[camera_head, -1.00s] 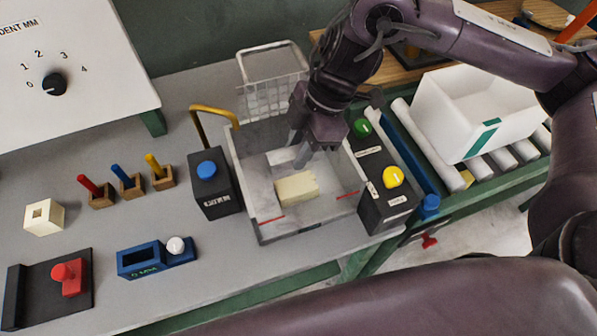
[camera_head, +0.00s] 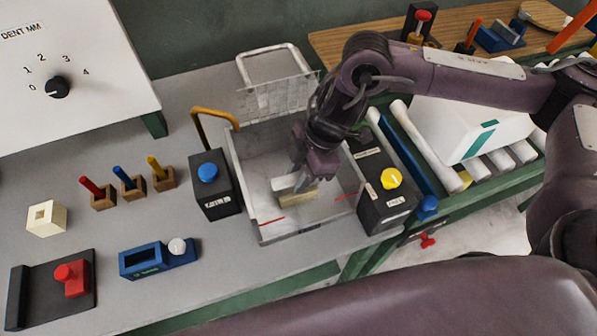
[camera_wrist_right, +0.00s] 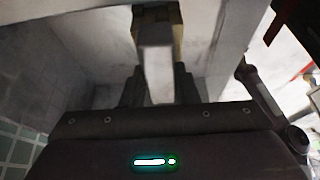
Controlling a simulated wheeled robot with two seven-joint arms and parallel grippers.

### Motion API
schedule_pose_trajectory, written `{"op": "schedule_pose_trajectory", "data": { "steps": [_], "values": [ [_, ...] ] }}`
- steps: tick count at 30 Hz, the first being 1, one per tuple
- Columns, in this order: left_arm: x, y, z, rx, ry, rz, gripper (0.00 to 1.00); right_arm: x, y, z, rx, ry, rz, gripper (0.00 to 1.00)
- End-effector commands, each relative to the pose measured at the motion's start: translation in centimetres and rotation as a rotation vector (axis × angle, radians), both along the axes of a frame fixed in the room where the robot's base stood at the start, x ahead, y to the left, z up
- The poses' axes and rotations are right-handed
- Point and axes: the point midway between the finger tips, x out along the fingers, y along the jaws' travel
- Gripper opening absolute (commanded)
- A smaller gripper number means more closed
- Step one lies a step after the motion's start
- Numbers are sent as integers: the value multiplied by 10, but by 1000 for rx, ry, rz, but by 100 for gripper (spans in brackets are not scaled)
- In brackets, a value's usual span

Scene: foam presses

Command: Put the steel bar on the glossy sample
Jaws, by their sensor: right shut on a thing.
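My right gripper (camera_head: 301,178) is inside the grey-white press tray (camera_head: 268,236), pointing down. It is shut on the pale steel bar (camera_head: 286,183), which also shows between the fingers in the right wrist view (camera_wrist_right: 158,72). The bar is at the cream sample block (camera_head: 297,200) on the tray floor, and it overlaps the block in the head view. I cannot tell whether they touch. The gripper and bar hide part of the block. In the right wrist view a yellowish block (camera_wrist_right: 158,13) shows just beyond the bar's end. My left gripper is not in view.
A black box with a blue button (camera_head: 207,172) stands left of the tray. A black box with a yellow button (camera_head: 391,179) stands right of it. A wire basket (camera_head: 275,98) is behind. Colored pegs, a cream cube and a blue holder lie left.

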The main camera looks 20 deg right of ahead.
Motion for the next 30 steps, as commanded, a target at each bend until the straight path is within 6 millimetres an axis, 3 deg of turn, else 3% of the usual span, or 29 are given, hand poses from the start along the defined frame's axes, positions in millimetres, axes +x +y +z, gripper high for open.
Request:
{"op": "schedule_pose_trajectory", "data": {
  "steps": [1, 2, 7, 19, 30],
  "values": [
    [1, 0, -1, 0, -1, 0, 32, 0, 1, -1, 2, -1, 1, 0],
    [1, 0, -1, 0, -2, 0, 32, 0, 0, -2, 0, 1, 0, 28],
    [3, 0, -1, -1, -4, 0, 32, 0, 0, -2, 0, 1, 0, 49],
    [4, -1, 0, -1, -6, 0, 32, 0, -3, 8, 0, 0, 0, 49],
    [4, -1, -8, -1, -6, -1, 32, 2, -32, 77, 0, -4, -2, 49]
  ]
}}
